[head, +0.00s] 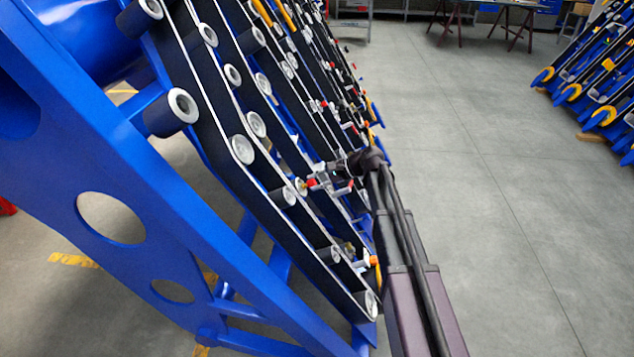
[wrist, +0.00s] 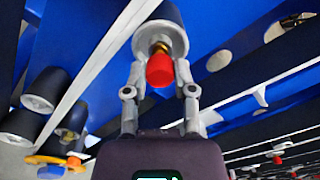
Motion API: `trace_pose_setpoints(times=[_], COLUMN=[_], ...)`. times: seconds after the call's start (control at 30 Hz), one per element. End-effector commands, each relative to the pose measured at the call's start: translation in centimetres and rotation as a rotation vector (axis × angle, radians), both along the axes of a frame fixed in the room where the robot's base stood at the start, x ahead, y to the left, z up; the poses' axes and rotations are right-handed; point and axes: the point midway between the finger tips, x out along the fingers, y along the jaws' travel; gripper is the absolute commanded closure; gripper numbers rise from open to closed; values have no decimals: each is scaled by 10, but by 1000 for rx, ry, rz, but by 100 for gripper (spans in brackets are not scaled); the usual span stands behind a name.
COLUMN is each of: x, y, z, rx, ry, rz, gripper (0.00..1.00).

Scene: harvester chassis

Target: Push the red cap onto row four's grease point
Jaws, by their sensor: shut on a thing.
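The red cap (wrist: 160,71) sits between the fingertips of my gripper (wrist: 161,74) in the wrist view. My gripper is shut on it. The brass grease point (wrist: 160,47) shows right beyond the cap, in the middle of a pale roller end (wrist: 150,33). The cap is in line with the brass; whether it touches or covers its tip I cannot tell. In the head view the cap (head: 312,183) is a small red spot at my gripper (head: 322,183), beside the rows. Which row this is, I cannot tell.
Several dark parallel rows with pale rollers (head: 243,149) slope across the blue chassis frame (head: 150,215). Other red caps (head: 373,260) and orange parts sit along nearby rows. Open grey floor (head: 500,180) lies right of my arm. A table (head: 490,5) stands far back.

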Motion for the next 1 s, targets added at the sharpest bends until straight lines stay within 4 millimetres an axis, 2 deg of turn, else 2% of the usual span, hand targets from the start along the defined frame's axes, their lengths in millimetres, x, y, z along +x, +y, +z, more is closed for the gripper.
trace_pose_setpoints(times=[0.83,0.87,0.9,0.97,1.0], x=[0,0,0,0,0], y=[13,13,13,13,13], z=[-8,-7,-7,-7,-7], rx=[0,0,0,0,0], ry=[0,0,0,0,0], rz=[0,0,0,0,0], gripper=[84,60,48,30,25])
